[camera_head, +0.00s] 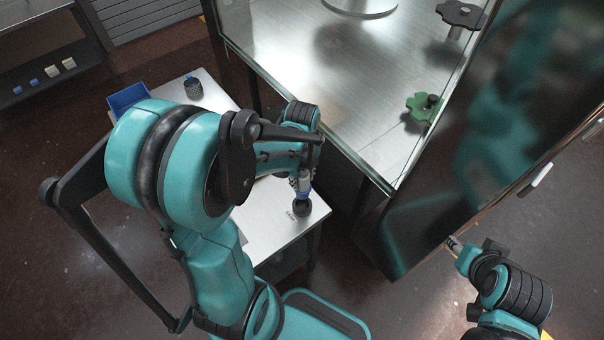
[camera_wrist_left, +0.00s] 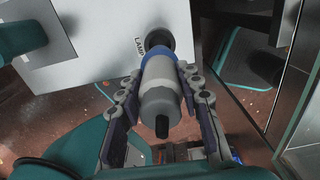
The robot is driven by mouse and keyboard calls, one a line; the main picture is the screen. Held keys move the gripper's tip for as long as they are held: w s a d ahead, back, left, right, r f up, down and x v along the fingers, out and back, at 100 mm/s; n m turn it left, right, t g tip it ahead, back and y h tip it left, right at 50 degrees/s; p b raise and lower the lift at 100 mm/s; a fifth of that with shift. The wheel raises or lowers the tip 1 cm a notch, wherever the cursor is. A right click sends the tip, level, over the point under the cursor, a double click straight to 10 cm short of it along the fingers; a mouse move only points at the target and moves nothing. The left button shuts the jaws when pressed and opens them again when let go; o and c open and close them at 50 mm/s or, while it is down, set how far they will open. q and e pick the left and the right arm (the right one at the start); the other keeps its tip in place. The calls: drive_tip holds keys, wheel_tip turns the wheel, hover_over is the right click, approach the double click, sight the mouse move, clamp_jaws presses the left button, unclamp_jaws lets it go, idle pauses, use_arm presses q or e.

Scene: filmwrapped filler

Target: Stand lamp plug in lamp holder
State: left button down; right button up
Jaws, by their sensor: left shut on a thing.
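The lamp plug (camera_wrist_left: 160,85) is a grey and white cylinder with a blue band and a dark tip. My left gripper (camera_wrist_left: 162,98) is shut around its body, with one finger on each side. The plug's blue end points at the round black lamp holder (camera_wrist_left: 158,38), beside printed letters on the white table. In the head view the plug (camera_head: 304,184) is upright just above or in the holder (camera_head: 302,208); I cannot tell how deep it sits. My right gripper (camera_head: 453,243) is by the dark door's lower edge, apart from the table; its jaws are too small to read.
The small table (camera_head: 262,222) also carries a blue bin (camera_head: 127,98) and a dark cylinder with a blue top (camera_head: 193,87). A metal-floored cabinet (camera_head: 330,75) with a green knob (camera_head: 423,107) stands close behind, its dark door (camera_head: 480,130) open at right.

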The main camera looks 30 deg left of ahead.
sight(302, 194)
use_arm(q)
drive_tip(key=shift+a, duration=0.1)
idle(0.4)
drive_tip(key=shift+f+b, duration=4.45)
drive_tip(key=shift+f, duration=0.4)
drive_tip(key=shift+f+b, duration=0.25)
drive_tip(key=shift+b, duration=0.05)
drive_tip(key=c, duration=1)
unclamp_jaws()
drive_tip(key=shift+o, duration=0.2)
wheel_tip(302, 194, up, 12)
